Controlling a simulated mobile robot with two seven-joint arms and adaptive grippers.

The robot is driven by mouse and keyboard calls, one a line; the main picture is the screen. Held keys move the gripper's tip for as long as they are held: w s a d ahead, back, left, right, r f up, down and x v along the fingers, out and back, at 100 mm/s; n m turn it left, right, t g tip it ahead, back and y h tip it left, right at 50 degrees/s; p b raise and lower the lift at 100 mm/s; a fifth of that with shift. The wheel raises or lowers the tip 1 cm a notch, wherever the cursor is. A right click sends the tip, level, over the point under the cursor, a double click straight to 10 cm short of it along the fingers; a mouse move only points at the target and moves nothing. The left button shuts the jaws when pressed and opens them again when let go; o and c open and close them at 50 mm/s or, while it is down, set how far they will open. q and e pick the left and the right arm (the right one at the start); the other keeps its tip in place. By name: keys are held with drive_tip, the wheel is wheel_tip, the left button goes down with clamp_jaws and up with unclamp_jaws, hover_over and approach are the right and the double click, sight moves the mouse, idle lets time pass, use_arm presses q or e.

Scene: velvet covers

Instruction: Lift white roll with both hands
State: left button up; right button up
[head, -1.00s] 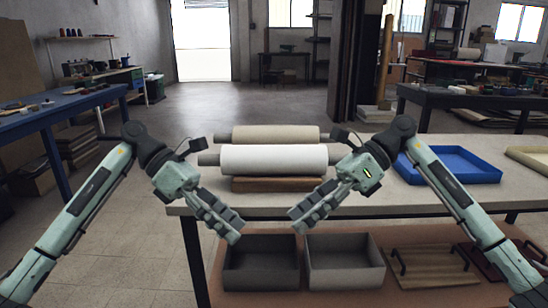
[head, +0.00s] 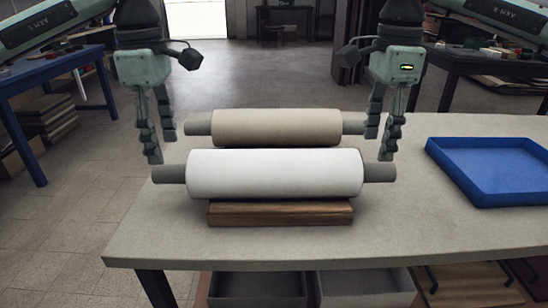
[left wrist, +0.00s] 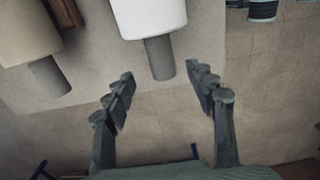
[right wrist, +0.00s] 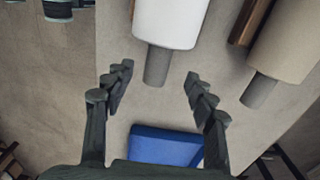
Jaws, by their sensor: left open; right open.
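The white roll (head: 275,173) lies sideways on a brown wooden block (head: 280,213) near the table's front edge, a grey core end sticking out each side. My left gripper (head: 161,148) points down, open and empty, at the left core end. In the left wrist view, that core end (left wrist: 160,58) of the white roll (left wrist: 150,15) lines up with the gap between the fingertips. My right gripper (head: 379,147) is open and empty at the right core end, which also lines up with its gap in the right wrist view (right wrist: 156,65). I cannot tell the exact height clearance.
A beige roll (head: 275,127) lies parallel just behind the white one, close to my rear fingers. A blue tray (head: 495,170) stands on the right of the table (head: 420,235). Grey bins (head: 262,287) sit below. The tabletop between roll and tray is clear.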

sight(168, 165)
use_arm(q)
drive_tip(key=shift+w, duration=0.1)
use_arm(e)
drive_tip(key=shift+w, duration=0.1)
use_arm(q)
drive_tip(key=shift+s+r, duration=0.15)
drive_tip(key=shift+s, duration=0.15)
use_arm(e)
drive_tip(key=shift+s+r, duration=0.15)
drive_tip(key=shift+s, duration=0.15)
use_arm(q)
drive_tip(key=shift+w+f, duration=0.1)
drive_tip(key=shift+f, duration=3.85)
use_arm(e)
drive_tip(key=shift+w+f, duration=0.1)
drive_tip(key=shift+f, duration=3.85)
use_arm(q)
clamp_jaws()
use_arm(e)
clamp_jaws()
use_arm(q)
drive_tip(key=shift+r, duration=0.1)
use_arm(e)
drive_tip(key=shift+r, duration=0.1)
